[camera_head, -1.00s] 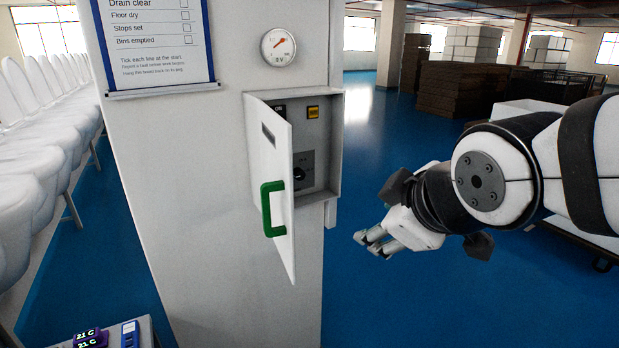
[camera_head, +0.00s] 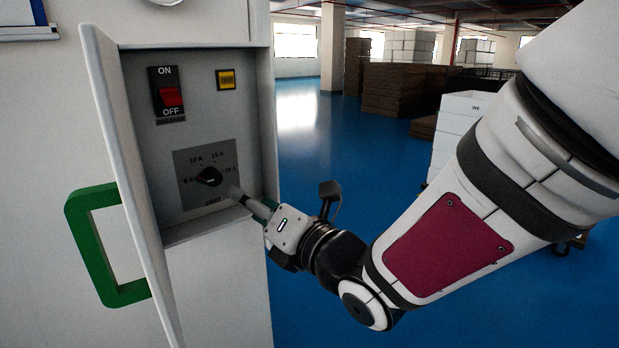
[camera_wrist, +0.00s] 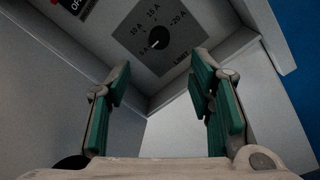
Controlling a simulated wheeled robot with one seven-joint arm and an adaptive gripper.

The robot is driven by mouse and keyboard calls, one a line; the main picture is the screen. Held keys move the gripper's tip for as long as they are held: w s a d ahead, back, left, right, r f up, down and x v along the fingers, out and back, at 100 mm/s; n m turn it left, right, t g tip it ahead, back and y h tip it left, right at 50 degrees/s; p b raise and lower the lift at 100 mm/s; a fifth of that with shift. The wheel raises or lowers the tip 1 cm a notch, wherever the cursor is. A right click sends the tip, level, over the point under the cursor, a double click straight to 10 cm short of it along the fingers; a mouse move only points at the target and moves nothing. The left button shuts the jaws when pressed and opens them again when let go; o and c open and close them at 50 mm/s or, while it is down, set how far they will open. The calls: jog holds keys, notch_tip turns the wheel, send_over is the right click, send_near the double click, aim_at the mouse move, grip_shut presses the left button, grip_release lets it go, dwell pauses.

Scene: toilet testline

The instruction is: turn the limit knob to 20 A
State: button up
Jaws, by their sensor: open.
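The limit knob (camera_head: 209,177) is a small black dial on a grey plate (camera_head: 222,156) marked in amps, inside the open wall box. In the wrist view the knob (camera_wrist: 159,39) sits ahead, between and beyond the fingertips, with the 20 A label to its upper right. Its small white mark appears to face the 5 A side. My gripper (camera_head: 246,199) is at the box's lower right opening, close to the plate and apart from the knob. In the wrist view its green-padded fingers (camera_wrist: 160,72) are spread, with nothing between them.
The box door (camera_head: 130,170) stands open at the left, with a green handle (camera_head: 92,245). A red ON/OFF switch (camera_head: 171,97) and a yellow button (camera_head: 226,79) are above the knob. The box's right wall (camera_head: 263,125) is beside my gripper.

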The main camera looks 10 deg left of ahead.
aim_at(216, 179)
jog(key=p+x, duration=0.1)
jog(key=x, duration=1.1)
jog(key=shift+w+a, duration=0.2)
jog(key=shift+a, duration=0.15)
grip_shut()
